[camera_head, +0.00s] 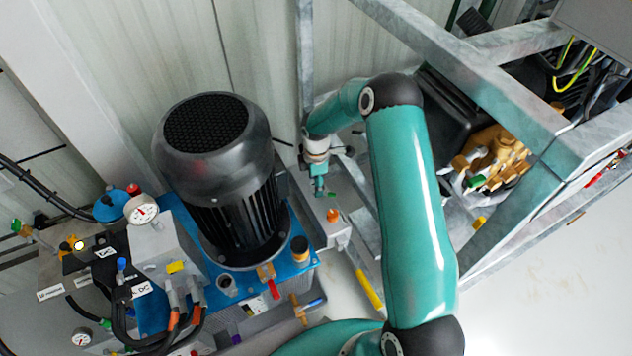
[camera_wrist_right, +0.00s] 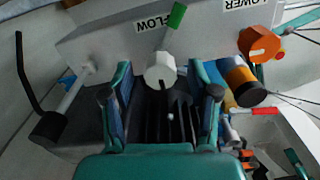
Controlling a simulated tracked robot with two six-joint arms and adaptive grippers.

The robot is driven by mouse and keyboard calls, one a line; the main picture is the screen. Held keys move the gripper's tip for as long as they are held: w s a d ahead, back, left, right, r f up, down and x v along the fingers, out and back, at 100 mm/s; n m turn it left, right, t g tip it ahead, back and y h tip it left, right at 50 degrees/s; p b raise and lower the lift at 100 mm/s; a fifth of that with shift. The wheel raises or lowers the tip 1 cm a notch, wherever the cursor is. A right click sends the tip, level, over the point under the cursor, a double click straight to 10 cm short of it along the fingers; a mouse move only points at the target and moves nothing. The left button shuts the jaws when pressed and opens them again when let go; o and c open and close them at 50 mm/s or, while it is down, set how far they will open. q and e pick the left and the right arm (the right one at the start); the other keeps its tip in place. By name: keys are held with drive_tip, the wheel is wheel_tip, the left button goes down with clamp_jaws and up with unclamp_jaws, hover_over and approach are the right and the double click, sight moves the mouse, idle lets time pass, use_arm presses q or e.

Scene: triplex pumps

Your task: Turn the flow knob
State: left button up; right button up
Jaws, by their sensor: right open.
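The flow knob (camera_wrist_right: 160,71) is a white faceted knob on a grey panel, beside the FLOW label (camera_wrist_right: 153,22). A green-tipped lever (camera_wrist_right: 175,17) sticks up beyond it. In the right wrist view my right gripper (camera_wrist_right: 164,88) is open, with one finger on each side of the knob's near side. Gaps show between the fingers and the knob; I cannot tell how far apart they are in depth. In the head view my right gripper (camera_head: 319,185) points down at the grey panel, and the white knob is hidden there. My left gripper is not in view.
An orange knob (camera_wrist_right: 259,44) by the LOWER label sits close right of the gripper; it also shows in the head view (camera_head: 333,215). A black motor (camera_head: 215,170) stands left of the arm. A metal frame (camera_head: 480,75) is at the right. A black bent rod (camera_wrist_right: 28,80) stands at left.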

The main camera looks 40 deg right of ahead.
clamp_jaws()
idle(0.3)
drive_tip(key=shift+m, duration=0.3)
